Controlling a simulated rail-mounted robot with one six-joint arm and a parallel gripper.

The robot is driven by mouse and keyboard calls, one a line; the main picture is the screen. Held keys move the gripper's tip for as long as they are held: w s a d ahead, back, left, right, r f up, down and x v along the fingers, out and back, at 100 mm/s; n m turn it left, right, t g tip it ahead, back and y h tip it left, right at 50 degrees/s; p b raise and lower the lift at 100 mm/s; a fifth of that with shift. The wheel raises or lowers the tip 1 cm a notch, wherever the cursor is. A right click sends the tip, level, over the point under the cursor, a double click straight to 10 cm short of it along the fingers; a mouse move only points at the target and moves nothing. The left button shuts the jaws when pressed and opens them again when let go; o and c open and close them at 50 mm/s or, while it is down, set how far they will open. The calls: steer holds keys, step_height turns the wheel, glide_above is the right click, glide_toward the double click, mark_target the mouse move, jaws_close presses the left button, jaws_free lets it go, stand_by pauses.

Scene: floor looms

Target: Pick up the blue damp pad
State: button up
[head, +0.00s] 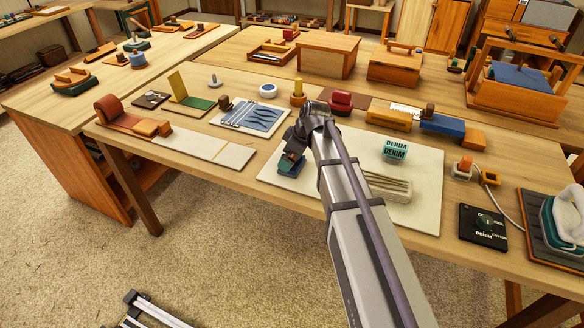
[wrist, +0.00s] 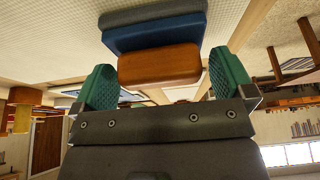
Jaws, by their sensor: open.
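The blue damp pad (wrist: 155,34) shows in the wrist view, with a grey layer, a blue layer and an orange-brown wooden block facing my gripper (wrist: 162,64). The two green fingers are open, one on each side of the wooden block, with a visible gap on both sides. The fingers are not closed on it. In the head view my gripper (head: 290,163) is low over the left part of the white mat (head: 420,212). There the gripper hides most or all of the pad.
On the mat to the right are a teal DENIM box (head: 395,150) and a pale stack with dark strips (head: 388,187). A tool tray (head: 250,115) lies behind left. A black DENIM device (head: 482,224) sits at the right. The mat's front edge is near the table edge.

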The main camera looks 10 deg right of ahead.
steer(key=c, duration=0.9)
step_height(320, 180, up, 10)
steer(key=p, duration=1)
steer(key=shift+r, duration=0.25)
steer(key=shift+c, duration=0.2)
steer(key=shift+f, duration=0.2)
steer(key=o, duration=0.4)
steer(key=shift+c, duration=1.2)
